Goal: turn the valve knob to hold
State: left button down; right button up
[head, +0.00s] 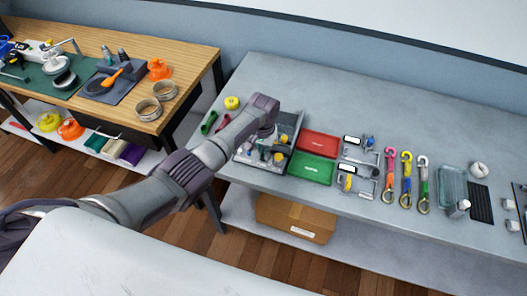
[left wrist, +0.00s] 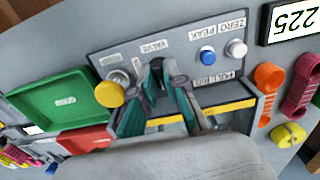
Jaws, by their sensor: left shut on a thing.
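The grey panel (left wrist: 180,40) fills the upper middle of the left wrist view, with printed labels including VALVE, ZERO and PEAK. My left gripper (left wrist: 157,72) reaches to the panel just below the VALVE label, and its teal fingers are shut on the valve knob (left wrist: 156,65). The fingers hide most of the knob, so I cannot tell which mark it points to. In the head view my left gripper (head: 265,150) is over the panel unit on the grey bench and is largely covered by my own arm. My right gripper is not in view.
A yellow knob (left wrist: 110,94) is close beside the fingers; blue (left wrist: 207,56) and white (left wrist: 237,48) buttons are on the other side. Red (head: 319,144) and green (head: 311,168) trays lie next to the unit. Several straps (head: 406,180) lie farther right.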

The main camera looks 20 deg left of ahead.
pick_arm(q)
jog(key=c, duration=1.2)
grip_release()
notch_tip(320, 180, up, 12)
jog(key=shift+r, duration=0.1)
